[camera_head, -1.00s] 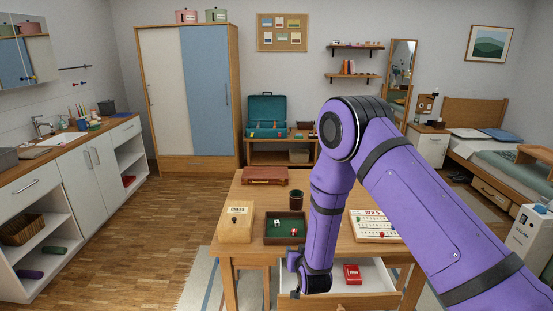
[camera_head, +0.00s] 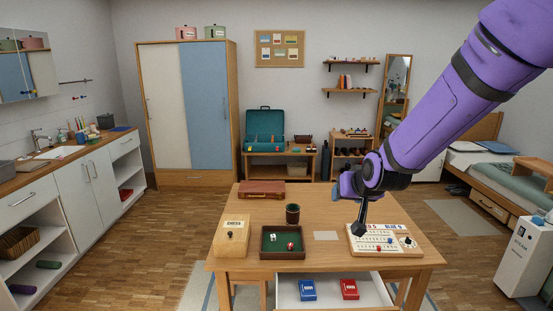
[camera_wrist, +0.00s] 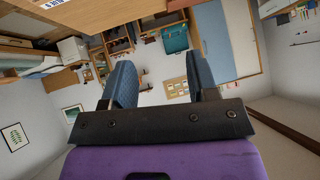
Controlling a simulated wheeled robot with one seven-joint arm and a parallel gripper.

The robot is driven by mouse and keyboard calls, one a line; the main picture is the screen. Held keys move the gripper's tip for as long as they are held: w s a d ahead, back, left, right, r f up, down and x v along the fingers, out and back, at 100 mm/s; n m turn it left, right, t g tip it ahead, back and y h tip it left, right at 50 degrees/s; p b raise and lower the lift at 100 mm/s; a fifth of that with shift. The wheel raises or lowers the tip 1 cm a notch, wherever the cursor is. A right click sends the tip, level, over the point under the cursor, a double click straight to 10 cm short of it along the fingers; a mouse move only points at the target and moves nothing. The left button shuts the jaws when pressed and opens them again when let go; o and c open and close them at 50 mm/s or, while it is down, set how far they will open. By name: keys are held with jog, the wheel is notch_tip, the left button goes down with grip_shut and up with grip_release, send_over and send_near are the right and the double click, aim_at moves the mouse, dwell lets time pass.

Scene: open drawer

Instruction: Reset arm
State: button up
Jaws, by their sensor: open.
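The table drawer (camera_head: 325,303) stands open at the front. A blue card box (camera_head: 308,290) and a red card box (camera_head: 349,289) lie in it side by side. My purple arm comes in from the upper right.
On the table (camera_head: 327,262) are a chess box (camera_head: 232,235), a dice tray (camera_head: 283,242), a dark cup (camera_head: 293,214), a brown case (camera_head: 262,189) and a flat pale card (camera_head: 326,236). The robot's surroundings show open floor (camera_head: 130,245) left of the table.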

jog(key=s+d+r+g, duration=0.1)
jog(key=s+d+r, duration=0.25)
jog(key=s, duration=0.25)
jog(key=s+d+r+h, duration=0.1)
jog(key=s+d+r, duration=0.1)
jog(key=s+r, duration=0.25)
jog(key=s+d+r+g, duration=0.1)
jog(key=s+d+r, duration=0.2)
jog(key=s, duration=0.3)
jog(key=s+d+r+g, duration=0.1)
jog(key=s+d, duration=0.1)
jog(key=s, duration=0.6)
jog(key=s+d+r+g+h, duration=0.1)
jog(key=s+d, duration=0.2)
jog(key=s, duration=0.6)
jog(key=shift+d, duration=0.15)
